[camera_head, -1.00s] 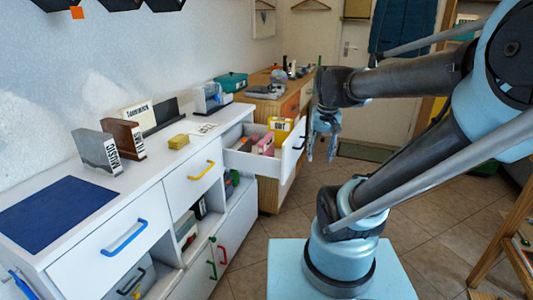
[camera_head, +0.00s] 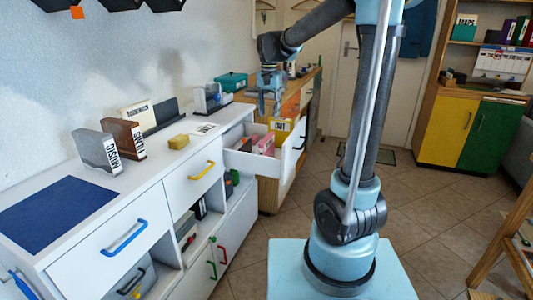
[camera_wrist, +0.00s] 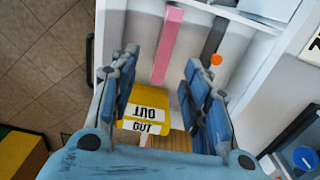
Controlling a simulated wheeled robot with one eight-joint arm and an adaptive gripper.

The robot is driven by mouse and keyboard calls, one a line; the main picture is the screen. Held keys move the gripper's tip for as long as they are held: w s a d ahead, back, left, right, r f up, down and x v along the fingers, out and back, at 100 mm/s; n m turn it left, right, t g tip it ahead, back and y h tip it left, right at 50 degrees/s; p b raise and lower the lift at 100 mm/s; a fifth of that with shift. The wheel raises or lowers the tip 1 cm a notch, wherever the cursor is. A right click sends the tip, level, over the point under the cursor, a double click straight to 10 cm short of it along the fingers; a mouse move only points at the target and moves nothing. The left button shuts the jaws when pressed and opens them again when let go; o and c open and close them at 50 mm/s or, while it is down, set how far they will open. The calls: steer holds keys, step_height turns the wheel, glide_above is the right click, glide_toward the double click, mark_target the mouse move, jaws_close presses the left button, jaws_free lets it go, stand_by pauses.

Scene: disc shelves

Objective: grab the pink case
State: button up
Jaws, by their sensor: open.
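The pink case (camera_head: 265,146) stands in the open white drawer (camera_head: 240,160), behind the drawer's front panel. In the wrist view the pink case (camera_wrist: 167,46) is a long, narrow strip running away from the camera, inside the drawer. My gripper (camera_head: 269,103) is above the drawer, pointing down. In the wrist view my gripper (camera_wrist: 161,66) is open, with its fingers on either side and the far part of the pink case showing between and beyond them. It looks empty.
A dark narrow item (camera_wrist: 215,38) lies right of the case. The drawer front and cabinet top bound the space.

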mark_target(265, 138)
steer(key=f, duration=0.4)
steer(key=w+a+f, duration=0.1)
steer(key=f, duration=0.7)
steer(key=shift+w+a+f, duration=0.15)
steer(key=shift+a, duration=0.1)
steer(key=f, duration=0.4)
steer(key=shift+w+d, duration=0.15)
steer(key=shift+d, duration=0.2)
steer(key=shift+f, duration=0.7)
jaws_close()
